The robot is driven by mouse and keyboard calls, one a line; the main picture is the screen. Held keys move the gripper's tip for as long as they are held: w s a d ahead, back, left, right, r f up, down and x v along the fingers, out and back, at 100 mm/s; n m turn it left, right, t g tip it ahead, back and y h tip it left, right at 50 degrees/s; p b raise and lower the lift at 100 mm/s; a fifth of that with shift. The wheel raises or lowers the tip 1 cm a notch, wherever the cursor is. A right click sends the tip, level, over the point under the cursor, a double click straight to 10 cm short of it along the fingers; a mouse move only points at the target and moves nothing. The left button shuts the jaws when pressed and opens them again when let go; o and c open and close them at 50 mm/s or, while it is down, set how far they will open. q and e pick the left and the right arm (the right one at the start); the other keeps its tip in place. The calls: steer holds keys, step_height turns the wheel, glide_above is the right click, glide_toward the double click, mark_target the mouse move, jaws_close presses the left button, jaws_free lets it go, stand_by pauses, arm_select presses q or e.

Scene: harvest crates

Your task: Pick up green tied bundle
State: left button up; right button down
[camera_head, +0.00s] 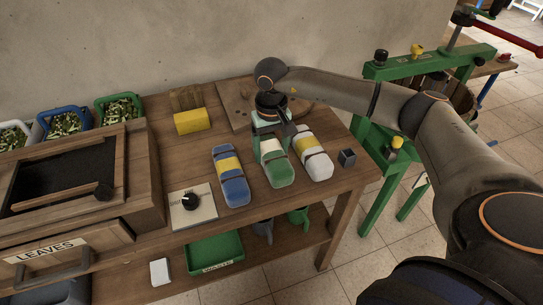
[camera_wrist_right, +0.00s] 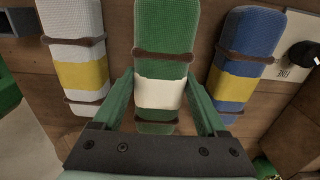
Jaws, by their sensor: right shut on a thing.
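The green tied bundle (camera_head: 280,173) has a white middle band and brown ties, and lies on the wooden table between a blue bundle and a white one. My right gripper (camera_head: 272,146) comes down on it from above. In the right wrist view the gripper's green fingers (camera_wrist_right: 160,95) are on both sides of the green bundle (camera_wrist_right: 164,32) at its white band, shut on it. The bundle appears to rest on the table; I cannot tell any gap below it. The left gripper is not in view.
A blue bundle (camera_head: 235,190) and a white bundle (camera_head: 319,168) with yellow bands flank it closely. A small dark cube (camera_head: 347,157) is near the right edge. A dial plate (camera_head: 194,207) and yellow block (camera_head: 193,122) stand left. A green tray (camera_head: 215,254) is on the lower shelf.

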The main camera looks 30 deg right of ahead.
steer(key=s+a+r+b, duration=0.1)
steer(key=s+a+r, duration=0.6)
steer(key=a+r, duration=0.3)
steer(key=shift+s+a+r, duration=0.15)
steer(key=shift+a+r, duration=0.15)
steer(key=shift+a, duration=0.7)
